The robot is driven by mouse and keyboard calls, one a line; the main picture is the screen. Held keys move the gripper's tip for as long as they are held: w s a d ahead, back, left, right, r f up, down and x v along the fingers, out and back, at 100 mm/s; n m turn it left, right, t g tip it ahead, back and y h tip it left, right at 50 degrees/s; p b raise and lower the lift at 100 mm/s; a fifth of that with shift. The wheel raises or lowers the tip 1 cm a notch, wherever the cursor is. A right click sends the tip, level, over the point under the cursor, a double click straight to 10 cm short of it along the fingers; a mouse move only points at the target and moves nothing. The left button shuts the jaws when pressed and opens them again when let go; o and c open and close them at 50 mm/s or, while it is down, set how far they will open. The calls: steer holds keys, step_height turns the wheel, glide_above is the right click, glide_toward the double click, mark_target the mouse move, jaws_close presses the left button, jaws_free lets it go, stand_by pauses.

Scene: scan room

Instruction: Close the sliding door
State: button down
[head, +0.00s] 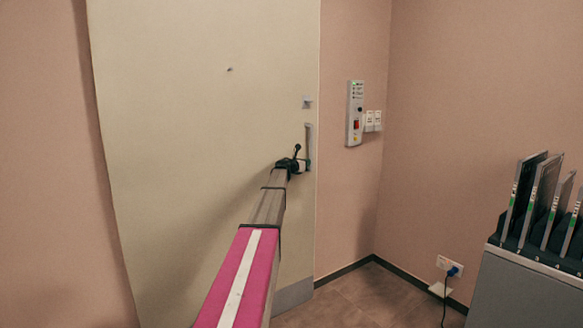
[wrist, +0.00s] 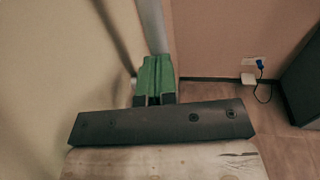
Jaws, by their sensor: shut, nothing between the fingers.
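The sliding door (head: 190,150) is a tall cream panel in the head view, with pink wall on both sides. A vertical metal bar handle (head: 309,138) stands near its right edge. My gripper (head: 306,165) is at the lower part of this handle. In the wrist view its green fingers (wrist: 155,77) are together with nothing between them. The handle (wrist: 153,25) runs up from behind the fingertips there. The fingers hide its lower part, and I cannot tell whether they touch it.
A wall control panel (head: 355,113) and switches (head: 373,121) are right of the door. A socket with a blue plug (head: 450,266) is low on the right wall. A grey rack (head: 520,290) holding upright plates stands at right. The floor (head: 365,297) between is clear.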

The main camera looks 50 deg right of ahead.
steer(key=s+d, duration=0.2)
steer(key=d, duration=0.4)
steer(key=shift+d, duration=0.2)
steer(key=shift+s+d+r, duration=0.15)
steer(key=w+a, duration=0.2)
steer(key=a, duration=1.2)
steer(key=shift+w+a, duration=0.15)
steer(key=shift+a, duration=0.25)
